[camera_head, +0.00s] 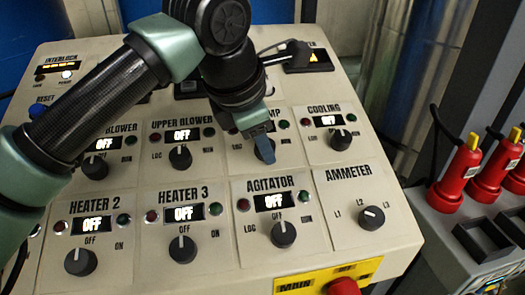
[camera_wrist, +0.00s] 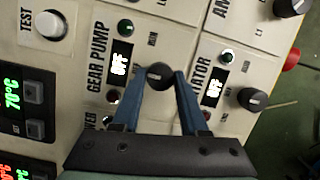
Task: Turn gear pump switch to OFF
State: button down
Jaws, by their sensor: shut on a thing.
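The gear pump switch is a round black knob (camera_wrist: 160,76) on the sloped control panel. In the wrist view it sits between the two blue fingers of my gripper (camera_wrist: 160,88), which touch its sides. The gear pump display (camera_wrist: 121,66) beside it is lit and appears to read OFF. In the head view my gripper (camera_head: 262,143) comes down over the knob (camera_head: 265,154) from above. It hides most of the gear pump label and display there. The exact pointing direction of the knob is hard to tell.
The upper blower knob (camera_head: 180,157), cooling knob (camera_head: 340,139) and agitator knob (camera_head: 283,235) are close around. A red main switch (camera_head: 343,287) is at the panel's front edge. Red bottle-like objects (camera_head: 457,172) stand at the right.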

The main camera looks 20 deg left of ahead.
dwell(0.3)
jog(key=shift+c, duration=2.2)
grip_release()
jog(key=p+v, duration=0.4)
jog(key=v, duration=0.9)
